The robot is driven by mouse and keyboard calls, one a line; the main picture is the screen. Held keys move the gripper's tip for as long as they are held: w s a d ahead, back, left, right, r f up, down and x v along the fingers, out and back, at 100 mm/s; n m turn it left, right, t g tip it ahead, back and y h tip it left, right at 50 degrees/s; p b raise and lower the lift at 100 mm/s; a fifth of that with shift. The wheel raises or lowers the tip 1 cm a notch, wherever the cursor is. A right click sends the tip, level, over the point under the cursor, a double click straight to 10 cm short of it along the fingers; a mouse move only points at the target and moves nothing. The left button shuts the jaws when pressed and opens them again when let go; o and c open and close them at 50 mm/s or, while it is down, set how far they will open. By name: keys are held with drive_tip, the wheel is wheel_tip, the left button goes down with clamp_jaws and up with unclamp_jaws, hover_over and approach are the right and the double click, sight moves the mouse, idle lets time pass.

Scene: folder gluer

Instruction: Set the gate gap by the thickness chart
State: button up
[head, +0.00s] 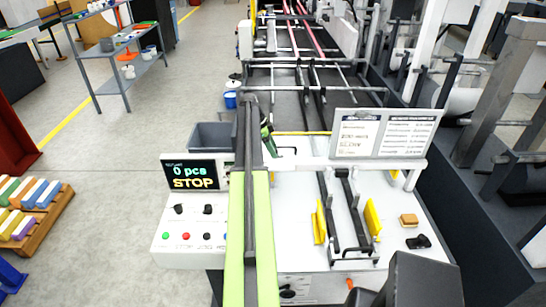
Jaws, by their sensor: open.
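The chart (384,134) is a tilted grey-framed board with two white printed sheets above the white machine bench. Its lines are too small to read surely. Below it, two upright yellow plates, a left one (319,223) and a right one (372,219), stand apart beside dark rails, with a gap between them. They look like the gate. A black display (195,175) left of them reads "0 pcs" and "STOP". I cannot make out my gripper in this view.
A long lime-green and dark beam (262,230) runs up the middle, in front of the bench. A tan block (408,220) and a small black object (418,242) lie at the bench's right. Buttons and knobs (186,236) sit at left. Coloured blocks (36,193) stand far left; floor between is clear.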

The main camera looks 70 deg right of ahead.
clamp_jaws()
drive_tip(key=shift+w+d, duration=0.1)
drive_tip(key=shift+d, duration=0.25)
drive_tip(key=shift+a, duration=0.3)
